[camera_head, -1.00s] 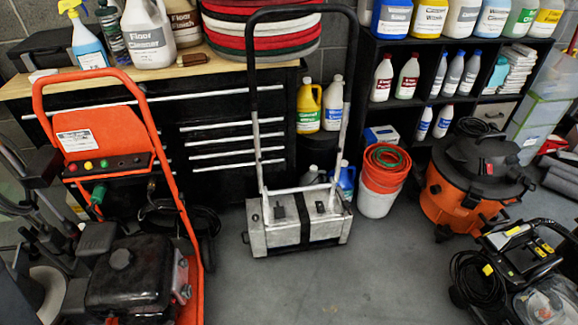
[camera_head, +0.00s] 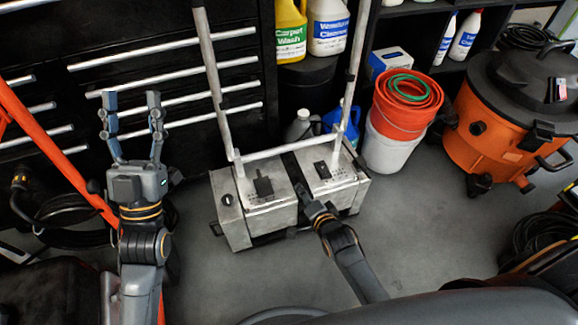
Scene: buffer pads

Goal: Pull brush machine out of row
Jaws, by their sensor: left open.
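The brush machine (camera_head: 240,222) is a silver metal box with a black band across its middle and a tall pale tube handle (camera_head: 213,85). It stands upright on the floor in front of the black drawer cabinet. The top of its handle is cut off by the frame. My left gripper (camera_head: 131,108) is raised to the left of the machine, its two fingers spread, empty and apart from the handle. My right gripper (camera_head: 306,196) is over the front middle of the machine. Its fingers blend into the dark band, so I cannot tell their opening or whether they touch.
An orange-framed machine (camera_head: 62,165) stands close at the left with black hoses. A white bucket with orange pots (camera_head: 405,105) stands to the right of the brush machine, then an orange vacuum (camera_head: 480,130). The black drawer cabinet (camera_head: 110,60) is behind. Grey floor (camera_head: 420,220) is clear at right front.

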